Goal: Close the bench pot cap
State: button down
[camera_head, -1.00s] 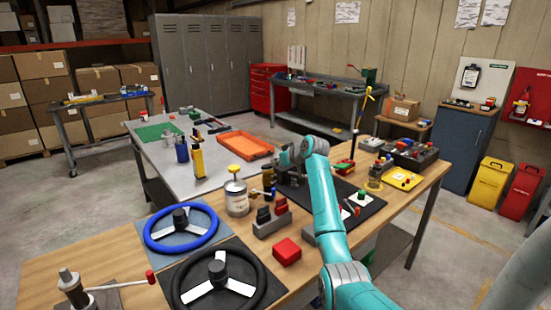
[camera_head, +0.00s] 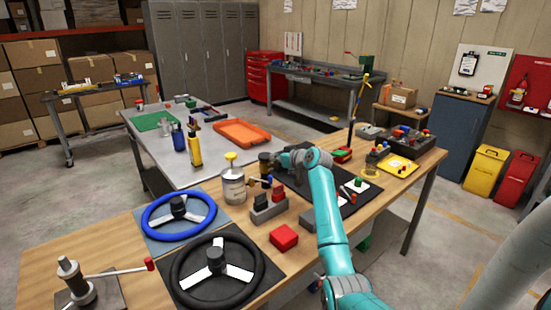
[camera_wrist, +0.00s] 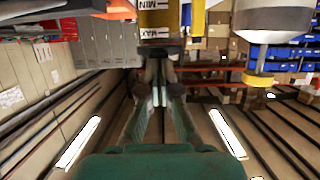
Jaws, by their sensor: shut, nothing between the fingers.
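My gripper (camera_head: 278,165) is over the wooden bench (camera_head: 125,240), beside a small dark brownish pot (camera_head: 265,160); my wrist hides much of the fingers in the head view. In the wrist view, which looks inverted, the fingertips (camera_wrist: 157,92) are together and empty. A yellowish container with a MIN/MAX label (camera_wrist: 153,18) is just beyond them, with a dark part at its lower end. Whether its cap is open, or whether the fingers touch it, I cannot tell. A pale can (camera_head: 234,188) with a yellow top stands left of my gripper.
A holder with red and dark grips (camera_head: 268,207) and a red block (camera_head: 284,237) are in front of my gripper. Two steering wheels lie at left, one blue (camera_head: 178,216). An amber pot (camera_head: 371,165) and a yellow tray (camera_head: 397,164) are at right.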

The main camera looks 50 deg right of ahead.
jog(key=shift+f, duration=0.2)
jog(key=shift+w+d, duration=0.15)
jog(key=shift+w, duration=0.6)
jog(key=shift+w+r, duration=0.1)
jog(key=shift+r, duration=0.3)
jog(key=r+v, duration=0.2)
jog(key=v, duration=0.9)
jog(key=shift+d, duration=0.15)
jog(key=shift+r, duration=0.1)
